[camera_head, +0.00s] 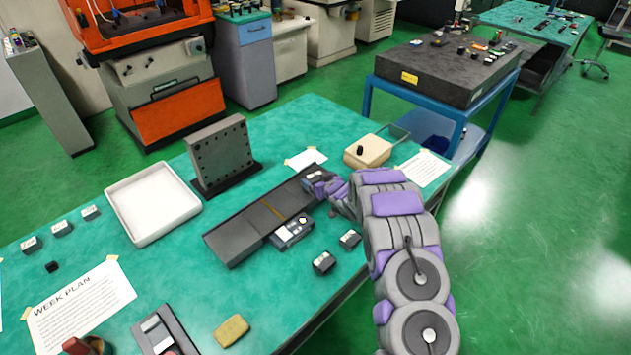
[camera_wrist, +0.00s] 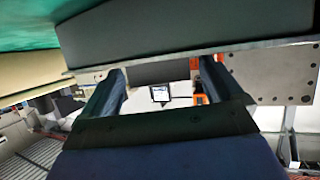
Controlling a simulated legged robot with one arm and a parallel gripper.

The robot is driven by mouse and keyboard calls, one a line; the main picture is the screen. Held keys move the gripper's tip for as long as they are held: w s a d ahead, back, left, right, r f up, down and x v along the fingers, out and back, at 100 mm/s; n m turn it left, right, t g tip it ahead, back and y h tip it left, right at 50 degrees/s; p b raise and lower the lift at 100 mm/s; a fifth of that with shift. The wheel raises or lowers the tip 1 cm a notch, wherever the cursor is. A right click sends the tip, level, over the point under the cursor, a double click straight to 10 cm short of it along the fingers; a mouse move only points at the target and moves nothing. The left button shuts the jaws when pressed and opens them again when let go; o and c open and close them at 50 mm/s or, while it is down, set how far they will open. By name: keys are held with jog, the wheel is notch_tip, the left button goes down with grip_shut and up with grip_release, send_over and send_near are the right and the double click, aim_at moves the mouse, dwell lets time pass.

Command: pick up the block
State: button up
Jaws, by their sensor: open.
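Several small dark blocks with pale labels stand on the green table. Two are at the front, one block (camera_head: 324,263) and another block (camera_head: 350,240) to its right. More labelled blocks (camera_head: 61,228) stand at the left. I cannot tell which one the task means. My gripper (camera_head: 318,182) is at the right end of a long dark grey bar (camera_head: 245,232). In the wrist view my gripper (camera_wrist: 162,78) has its two fingers apart. A small dark-edged item with a white face (camera_wrist: 160,93) shows between them; I cannot tell its distance.
A white tray (camera_head: 178,227) and an upright grey plate with holes (camera_head: 220,155) stand behind the bar. A dark device (camera_head: 292,233) lies against the bar's front. A beige box (camera_head: 368,150) is at the back right. The table's front strip is partly clear.

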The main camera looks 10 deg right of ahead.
jog(key=shift+c, duration=0.3)
jog(key=c, duration=1.6)
jog(key=shift+r, duration=0.1)
